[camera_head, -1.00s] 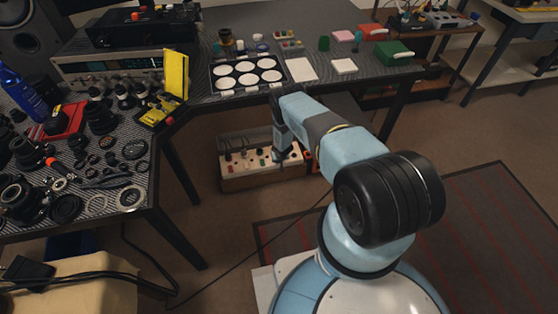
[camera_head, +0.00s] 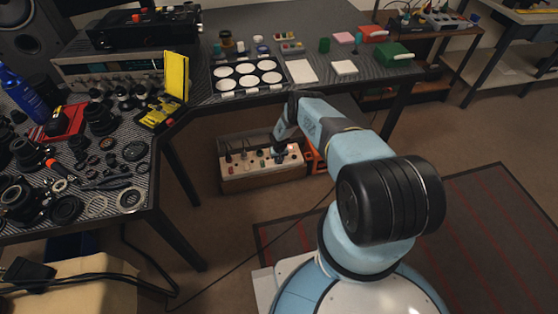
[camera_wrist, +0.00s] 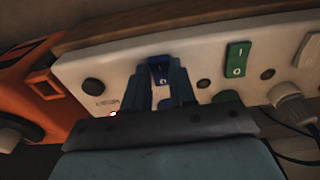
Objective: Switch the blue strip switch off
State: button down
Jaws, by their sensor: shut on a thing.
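The white power strip (camera_head: 236,168) lies low under the bench in the head view, and its face (camera_wrist: 115,72) fills much of the wrist view. In the head view my gripper (camera_head: 279,153) is at the strip's right part.
Green switches (camera_wrist: 238,58) and a white plug (camera_wrist: 291,100) with cables are to the right on the strip. A black round knob (camera_wrist: 93,86) and a small glowing light (camera_wrist: 113,114) are to the left. An orange object (camera_wrist: 25,95) stands beside the strip. The bench (camera_head: 300,91) overhangs above.

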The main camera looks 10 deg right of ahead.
jog(key=c, duration=0.9)
grip_release()
